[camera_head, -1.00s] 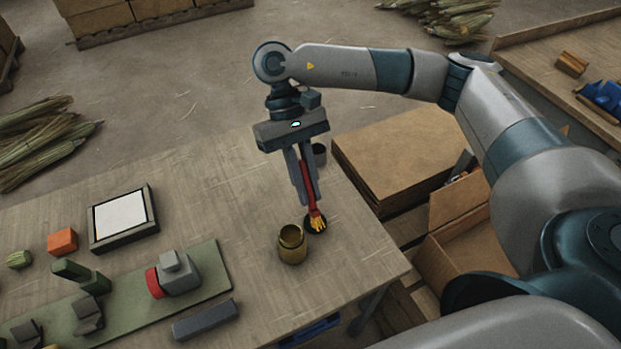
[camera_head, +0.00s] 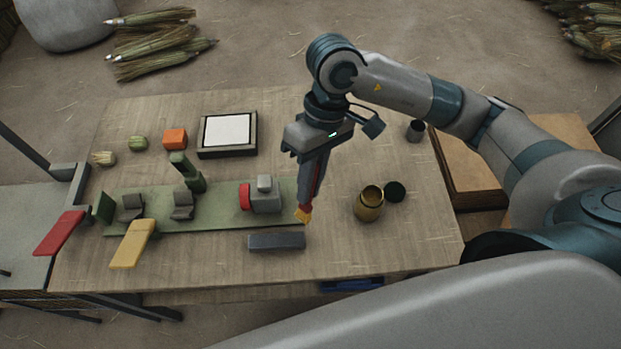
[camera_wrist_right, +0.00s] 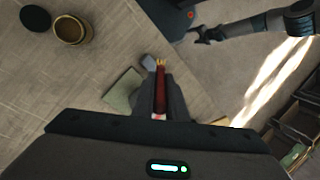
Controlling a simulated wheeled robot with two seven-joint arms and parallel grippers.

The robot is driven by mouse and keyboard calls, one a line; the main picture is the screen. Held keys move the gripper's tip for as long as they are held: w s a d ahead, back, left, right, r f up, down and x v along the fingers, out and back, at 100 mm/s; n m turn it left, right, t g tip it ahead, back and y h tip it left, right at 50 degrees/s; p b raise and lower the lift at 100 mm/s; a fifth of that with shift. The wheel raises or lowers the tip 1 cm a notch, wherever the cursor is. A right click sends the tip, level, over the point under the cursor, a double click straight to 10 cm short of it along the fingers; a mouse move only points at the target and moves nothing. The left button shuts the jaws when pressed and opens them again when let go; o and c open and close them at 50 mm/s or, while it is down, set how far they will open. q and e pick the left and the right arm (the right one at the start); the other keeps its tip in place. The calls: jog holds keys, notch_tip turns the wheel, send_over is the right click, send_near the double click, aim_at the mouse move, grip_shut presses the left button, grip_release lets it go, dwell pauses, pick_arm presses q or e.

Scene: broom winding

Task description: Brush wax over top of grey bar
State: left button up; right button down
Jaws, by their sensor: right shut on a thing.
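My right gripper (camera_head: 316,178) is shut on a brush with a red handle and yellow bristles (camera_head: 303,214), which point down. The brush also shows between the fingers in the right wrist view (camera_wrist_right: 160,85). The grey bar (camera_head: 277,242) lies flat on the table, below and a little left of the bristles in the head view; the bristles look apart from it. The open brass-coloured wax jar (camera_head: 369,207) stands to the right, with its dark lid (camera_head: 395,191) beside it. My left gripper (camera_wrist_right: 205,36) shows small in the right wrist view; its opening is unclear.
A green board (camera_head: 222,222) carries a grey clamp with a red face (camera_head: 259,197) and other fixtures, just behind the bar. A framed white panel (camera_head: 228,132), an orange block (camera_head: 175,139) and a dark cup (camera_head: 415,131) stand farther back. Bare table lies around the jar.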

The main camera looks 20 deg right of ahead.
pick_arm(q)
jog(key=shift+w, duration=0.35)
pick_arm(e)
jog(key=shift+f, duration=0.15)
pick_arm(q)
jog(key=shift+s+f+b, duration=0.25)
jog(key=shift+f+b, duration=0.05)
pick_arm(e)
jog(key=shift+f, duration=2.35)
